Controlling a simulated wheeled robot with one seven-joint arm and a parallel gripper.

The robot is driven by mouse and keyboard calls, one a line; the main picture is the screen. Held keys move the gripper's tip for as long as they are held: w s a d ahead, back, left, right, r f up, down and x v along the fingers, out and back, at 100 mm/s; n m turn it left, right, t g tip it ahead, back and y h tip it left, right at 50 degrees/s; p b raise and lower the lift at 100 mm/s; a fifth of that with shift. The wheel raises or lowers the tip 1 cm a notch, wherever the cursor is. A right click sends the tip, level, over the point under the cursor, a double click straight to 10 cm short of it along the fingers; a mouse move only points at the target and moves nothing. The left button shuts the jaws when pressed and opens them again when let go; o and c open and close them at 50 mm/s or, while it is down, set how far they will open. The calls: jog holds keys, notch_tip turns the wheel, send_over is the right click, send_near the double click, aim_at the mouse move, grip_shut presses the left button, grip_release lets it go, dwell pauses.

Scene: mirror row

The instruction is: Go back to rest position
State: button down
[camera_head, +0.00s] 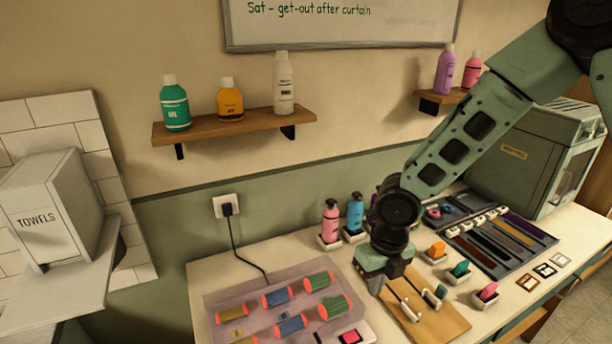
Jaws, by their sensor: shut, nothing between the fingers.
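My gripper (380,284) hangs at the end of my arm over the counter (290,258), near the middle right of the picture. It points down, beside the wooden board (441,322) and to the right of the tray of rollers. Its fingers are small here; they look closed and hold nothing. My arm comes in from the upper right and hides part of the wall and counter behind it.
A tray (215,297) of coloured rollers lies left of my gripper. Pink (331,222) and blue (355,213) bottles stand behind it. A sorting tray (512,261), several small coloured pieces in holders and a grey-green cabinet (510,155) are to the right. A shelf (230,127) holds bottles.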

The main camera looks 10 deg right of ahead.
jog(key=s+a+r+m+b, duration=0.2)
jog(key=s+m+b, duration=0.1)
jog(key=s+m, duration=0.4)
jog(key=s+a+r+m+b, duration=0.1)
jog(key=s+m, duration=0.5)
jog(key=m, duration=0.8)
jog(key=s+a+r+m+b, duration=0.2)
jog(key=s+r+m+b, duration=0.2)
jog(key=s+m, duration=0.3)
jog(key=m, duration=0.3)
jog(key=shift+s+a+r+m+b, duration=0.15)
jog(key=shift+s+a+m+b, duration=0.15)
jog(key=shift+a+m, duration=0.1)
